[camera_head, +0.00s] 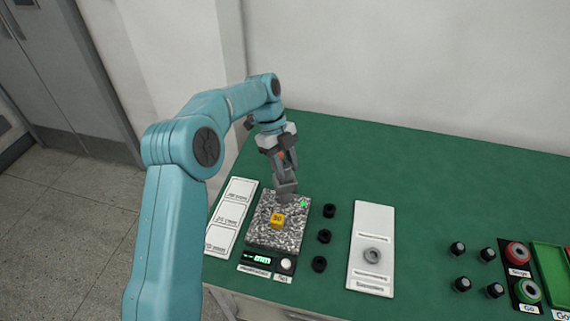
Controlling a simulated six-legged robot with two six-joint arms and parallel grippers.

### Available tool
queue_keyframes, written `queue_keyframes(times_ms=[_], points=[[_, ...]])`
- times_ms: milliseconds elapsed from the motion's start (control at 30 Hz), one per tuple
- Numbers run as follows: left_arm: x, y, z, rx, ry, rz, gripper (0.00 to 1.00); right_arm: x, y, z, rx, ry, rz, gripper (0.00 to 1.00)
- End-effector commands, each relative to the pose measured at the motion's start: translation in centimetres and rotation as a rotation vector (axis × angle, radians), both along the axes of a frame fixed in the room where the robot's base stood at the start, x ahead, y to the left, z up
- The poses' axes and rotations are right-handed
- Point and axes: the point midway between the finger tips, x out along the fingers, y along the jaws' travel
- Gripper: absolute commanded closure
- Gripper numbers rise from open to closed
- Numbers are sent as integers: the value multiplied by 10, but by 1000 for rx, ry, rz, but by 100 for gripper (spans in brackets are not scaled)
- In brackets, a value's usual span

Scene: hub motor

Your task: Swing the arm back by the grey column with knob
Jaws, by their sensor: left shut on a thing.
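My left gripper (284,168) comes down from above, over the back of a speckled granite plate (262,238). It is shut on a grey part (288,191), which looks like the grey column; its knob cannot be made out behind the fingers. A yellow block (277,220) marked with a number sits on the plate, just in front of and below the grey part. My right gripper is not in view.
A lit green display (257,258) and a round white button (286,265) are at the plate's front. White labelled cards (232,215) lie left. Black cylinders (324,236) and a white board with a grey ring (372,220) stand right. The green table (430,180) behind is clear.

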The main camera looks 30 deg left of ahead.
Motion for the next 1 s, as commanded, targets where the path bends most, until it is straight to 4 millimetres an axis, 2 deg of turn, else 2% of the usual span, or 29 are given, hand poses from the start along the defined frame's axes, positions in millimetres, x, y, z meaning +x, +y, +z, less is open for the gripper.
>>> queue_keyframes(times_ms=[33,100,367,500,567,733,867,1000], points=[[2,-1,3,-1,-8,0,58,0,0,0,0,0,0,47],[1,-1,3,-1,-7,1,37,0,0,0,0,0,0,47],[0,0,1,-2,-2,0,37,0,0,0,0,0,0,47],[2,3,8,-1,-3,1,37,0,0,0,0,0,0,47],[3,6,16,0,-4,2,37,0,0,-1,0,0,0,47],[7,21,55,1,-8,3,37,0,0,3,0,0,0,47],[9,31,83,0,-6,2,37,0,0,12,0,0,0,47],[12,41,110,0,-5,2,37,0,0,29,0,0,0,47]])
